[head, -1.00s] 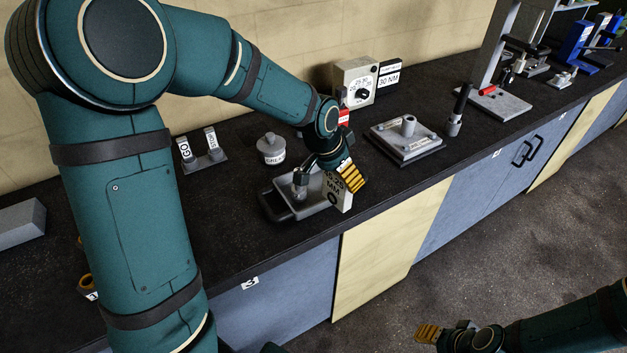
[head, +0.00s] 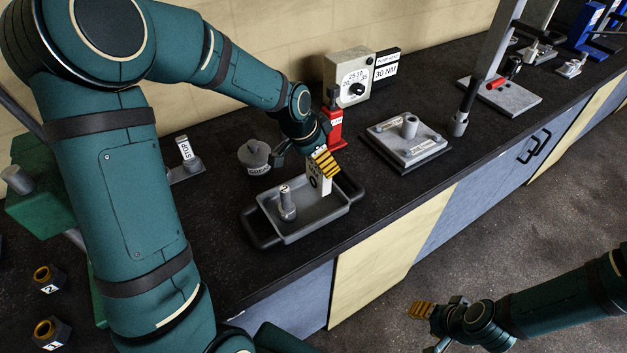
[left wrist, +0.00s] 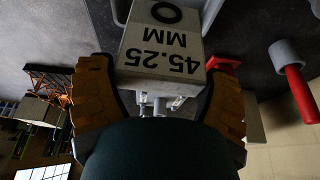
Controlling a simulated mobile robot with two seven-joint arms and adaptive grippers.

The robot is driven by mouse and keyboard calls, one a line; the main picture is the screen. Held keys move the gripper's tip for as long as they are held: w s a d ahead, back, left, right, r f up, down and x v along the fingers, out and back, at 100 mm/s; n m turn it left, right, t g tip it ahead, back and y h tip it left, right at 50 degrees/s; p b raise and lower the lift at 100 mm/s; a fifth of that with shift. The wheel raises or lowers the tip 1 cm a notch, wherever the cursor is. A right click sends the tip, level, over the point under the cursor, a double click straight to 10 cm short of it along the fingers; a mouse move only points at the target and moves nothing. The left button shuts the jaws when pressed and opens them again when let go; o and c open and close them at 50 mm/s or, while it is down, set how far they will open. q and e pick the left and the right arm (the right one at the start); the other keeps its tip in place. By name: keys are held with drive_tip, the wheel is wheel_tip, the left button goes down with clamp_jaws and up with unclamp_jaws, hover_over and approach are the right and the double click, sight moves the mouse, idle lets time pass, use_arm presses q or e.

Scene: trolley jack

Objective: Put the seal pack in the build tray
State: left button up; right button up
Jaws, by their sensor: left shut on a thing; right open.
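The seal pack (head: 314,186) is a pale box with a dark ring mark. Its lettering reads 45.25 MM in the left wrist view (left wrist: 160,50). My left gripper (head: 324,161), with yellow-brown fingers, is shut on it. The pack is at the right part of the grey build tray (head: 318,222), within its outline. I cannot tell whether its hidden lower end touches the tray floor. A grey metal part (head: 287,205) stands in the tray's left part. My right gripper (head: 421,310) is open and empty, away from the bench over the floor.
A grey lidded pot (head: 255,157) stands behind the tray, and a red bottle-like item (head: 335,128) stands behind the pack. A grey plate with a post (head: 407,138) is to the right. Bare dark bench lies in front of that plate.

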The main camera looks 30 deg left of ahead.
sight(318, 176)
use_arm(q)
wheel_tip(318, 176, down, 3)
drive_tip(key=shift+w, duration=0.1)
wheel_tip(318, 176, down, 3)
drive_tip(key=shift+r, duration=0.1)
drive_tip(key=shift+a+f, duration=0.1)
drive_tip(key=shift+f, duration=0.25)
drive_tip(key=o, duration=1)
drive_tip(key=shift+c, duration=0.2)
